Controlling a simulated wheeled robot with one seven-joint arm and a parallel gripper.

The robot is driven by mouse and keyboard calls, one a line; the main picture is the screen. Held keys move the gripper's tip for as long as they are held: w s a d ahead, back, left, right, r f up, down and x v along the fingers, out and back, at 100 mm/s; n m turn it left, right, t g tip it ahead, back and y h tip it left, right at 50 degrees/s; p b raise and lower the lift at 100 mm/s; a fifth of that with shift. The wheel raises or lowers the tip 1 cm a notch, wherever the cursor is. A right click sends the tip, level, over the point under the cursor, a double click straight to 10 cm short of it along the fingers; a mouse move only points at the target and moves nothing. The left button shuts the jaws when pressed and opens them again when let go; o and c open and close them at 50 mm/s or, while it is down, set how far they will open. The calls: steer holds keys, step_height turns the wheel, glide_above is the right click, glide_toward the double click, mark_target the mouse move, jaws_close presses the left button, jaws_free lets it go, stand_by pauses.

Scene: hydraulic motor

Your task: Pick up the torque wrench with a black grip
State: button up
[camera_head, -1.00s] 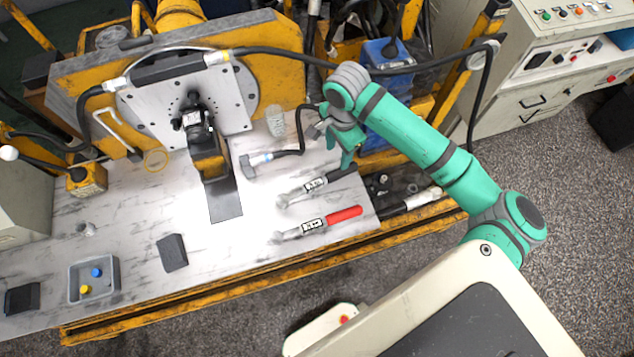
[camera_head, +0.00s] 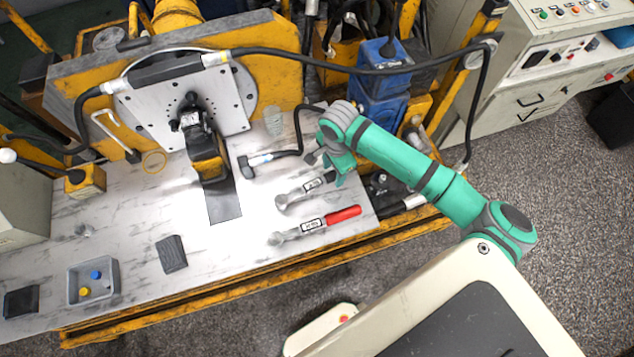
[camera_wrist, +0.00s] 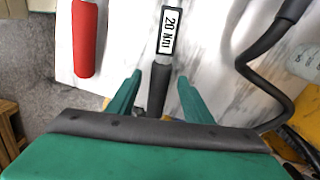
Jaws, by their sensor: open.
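The torque wrench with a black grip (camera_head: 313,184) lies on the white marbled table. Its head and label show in the head view, and its grip is mostly hidden under my arm. In the wrist view the wrench's "20 Nm" label (camera_wrist: 169,30) and black grip (camera_wrist: 157,90) show between the fingers. My gripper (camera_wrist: 157,88) is open, with one green finger on each side of the black grip. I cannot tell whether the fingers touch it. In the head view my gripper (camera_head: 340,178) is over the grip end.
A red-gripped torque wrench (camera_head: 343,215) lies close by, nearer the table's front edge. A black hose with a grey head (camera_head: 247,165) lies behind. A grey tray (camera_head: 93,297) and a dark block (camera_head: 172,253) are at the left. Blue equipment (camera_head: 381,85) stands behind my arm.

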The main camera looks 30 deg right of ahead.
steer(key=shift+c, duration=0.7)
jaws_close()
